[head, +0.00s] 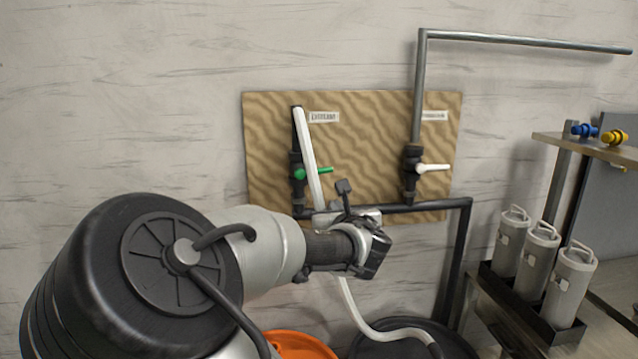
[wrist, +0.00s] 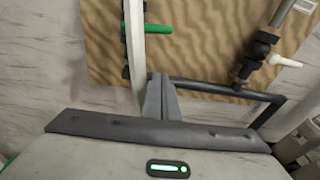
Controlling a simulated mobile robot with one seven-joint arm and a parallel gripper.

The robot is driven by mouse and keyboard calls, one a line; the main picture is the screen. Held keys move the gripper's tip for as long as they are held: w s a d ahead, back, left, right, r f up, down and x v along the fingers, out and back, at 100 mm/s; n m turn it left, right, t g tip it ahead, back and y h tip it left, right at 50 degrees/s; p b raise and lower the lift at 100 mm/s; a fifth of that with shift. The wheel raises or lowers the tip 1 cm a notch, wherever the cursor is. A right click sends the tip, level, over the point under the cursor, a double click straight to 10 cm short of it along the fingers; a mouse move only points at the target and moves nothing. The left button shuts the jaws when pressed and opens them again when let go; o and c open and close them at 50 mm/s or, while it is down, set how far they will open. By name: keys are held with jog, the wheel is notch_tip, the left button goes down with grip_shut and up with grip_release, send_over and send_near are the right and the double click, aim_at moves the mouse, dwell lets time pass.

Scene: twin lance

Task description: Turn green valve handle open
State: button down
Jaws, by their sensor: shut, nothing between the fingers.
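The green valve handle (head: 319,170) is on the left valve of the wooden board and points right, across the upright pipe. It also shows at the top of the wrist view (wrist: 158,29). My gripper (wrist: 158,78) is shut and empty, with its fingertips below the green handle in the picture and apart from it. In the head view my arm's end is below and right of the handle, and the fingertips are hard to make out.
A white hose (head: 309,155) runs upright beside the green handle. A second valve with a white handle (head: 435,168) is to the right. A dark horizontal pipe (head: 425,207) runs below both. Grey canisters (head: 568,285) stand at the right.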

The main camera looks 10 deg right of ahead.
aim_at(315, 171)
jog(key=w+r+p, duration=0.2)
jog(key=w+r, duration=0.1)
jog(key=w, duration=0.6)
jog(key=shift+a+r+n, duration=0.2)
jog(key=shift+a+n, duration=0.15)
jog(key=shift+n, duration=0.05)
jog(key=shift+w, duration=0.15)
